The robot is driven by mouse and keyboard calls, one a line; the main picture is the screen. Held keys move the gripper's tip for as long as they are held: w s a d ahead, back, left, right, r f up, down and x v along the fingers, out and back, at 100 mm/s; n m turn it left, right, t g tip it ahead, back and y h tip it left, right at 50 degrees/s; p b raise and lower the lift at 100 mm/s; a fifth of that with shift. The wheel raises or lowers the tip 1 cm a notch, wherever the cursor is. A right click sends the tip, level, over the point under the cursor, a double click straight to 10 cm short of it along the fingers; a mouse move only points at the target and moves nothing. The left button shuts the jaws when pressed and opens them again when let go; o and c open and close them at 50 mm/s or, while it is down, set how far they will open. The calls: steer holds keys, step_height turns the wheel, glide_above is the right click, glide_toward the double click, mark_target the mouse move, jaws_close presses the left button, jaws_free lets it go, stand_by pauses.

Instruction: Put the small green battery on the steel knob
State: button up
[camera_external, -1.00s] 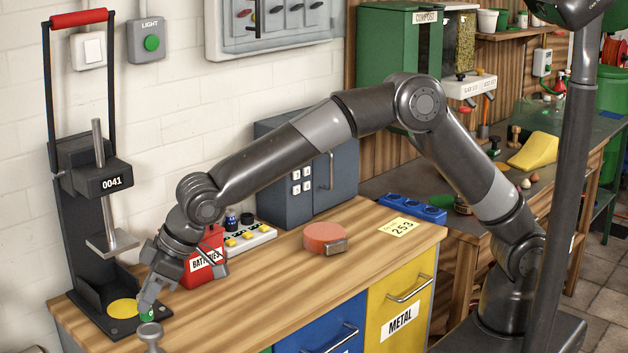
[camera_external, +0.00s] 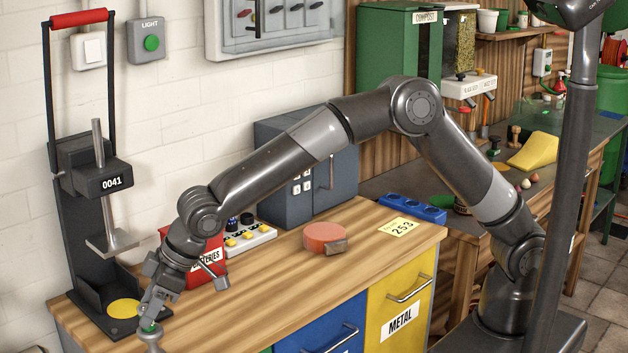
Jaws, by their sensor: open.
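The small green battery (camera_external: 150,328) shows as a green sliver at the top of the steel knob (camera_external: 152,342), at the bottom left. It looks to be resting on the knob, and my fingers hide part of it. My gripper (camera_external: 149,319) points down right over the battery, with its fingertips open around or just above it. I cannot tell whether a finger still touches the battery.
A black press (camera_external: 84,246) marked 0041, with a yellow disc (camera_external: 123,308) on its base, stands just left. A red batteries box (camera_external: 204,266) is behind my gripper. An orange round object (camera_external: 324,236) sits mid-bench. The bench front between is clear.

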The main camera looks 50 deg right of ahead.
steer(key=shift+s+d+r, duration=0.1)
steer(key=shift+d+r, duration=0.05)
steer(key=shift+r, duration=0.4)
steer(key=v, duration=1.1)
steer(key=shift+d+r, duration=0.1)
steer(key=w+d+r+m+t+h, duration=0.1)
steer(key=w+d+r+m, duration=0.1)
steer(key=d, duration=1)
steer(key=w+d+r+m+h, duration=0.1)
steer(key=d+r, duration=0.2)
steer(key=d, duration=0.8)
steer(key=w+d+r+m+t+h, duration=0.1)
steer(key=w+d+r+m, duration=0.1)
steer(key=d, duration=1)
steer(key=s+d+f+m+h, duration=0.1)
steer(key=s+d+f+m, duration=0.1)
steer(key=s+d, duration=0.6)
steer(key=s+d+f+m+h, duration=0.1)
steer(key=s+d+f+m, duration=0.2)
steer(key=s+d, duration=0.5)
steer(key=d+m, duration=0.1)
steer(key=d, duration=0.7)
steer(key=shift+s+d+f+h, duration=0.2)
steer(key=shift+s+d+h, duration=0.05)
steer(key=shift+d+h, duration=0.1)
